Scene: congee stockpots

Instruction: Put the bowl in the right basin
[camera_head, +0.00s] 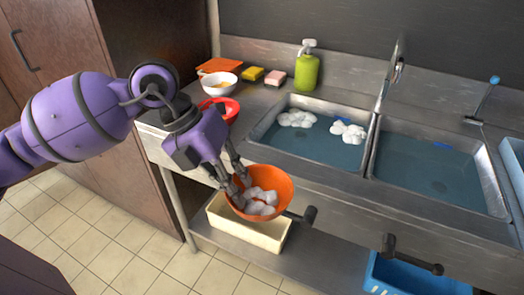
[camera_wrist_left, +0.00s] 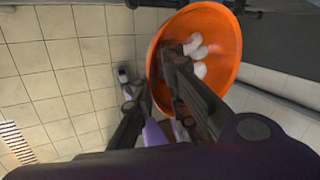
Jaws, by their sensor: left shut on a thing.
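An orange bowl (camera_head: 278,190) with white foam or lumps in it is held in my left gripper (camera_head: 236,184), in front of the counter edge. The left gripper's fingers are shut on the bowl's left rim. The bowl is tilted, its opening facing the head camera. In the left wrist view the bowl (camera_wrist_left: 226,28) is between and beyond the fingers (camera_wrist_left: 160,75). The right basin (camera_head: 430,175) holds bluish water and a small blue thing near its back wall. The bowl is apart from this basin, to its left. My right gripper is not in view.
The left basin (camera_head: 318,148) holds water with white foam clumps. A green soap bottle (camera_head: 307,71), sponges (camera_head: 264,75), a white bowl (camera_head: 220,84) and a red bowl (camera_head: 232,108) stand on the counter. A cream bin (camera_head: 240,228) and a blue crate (camera_head: 400,275) are below. Dark handles (camera_head: 389,246) stick out in front.

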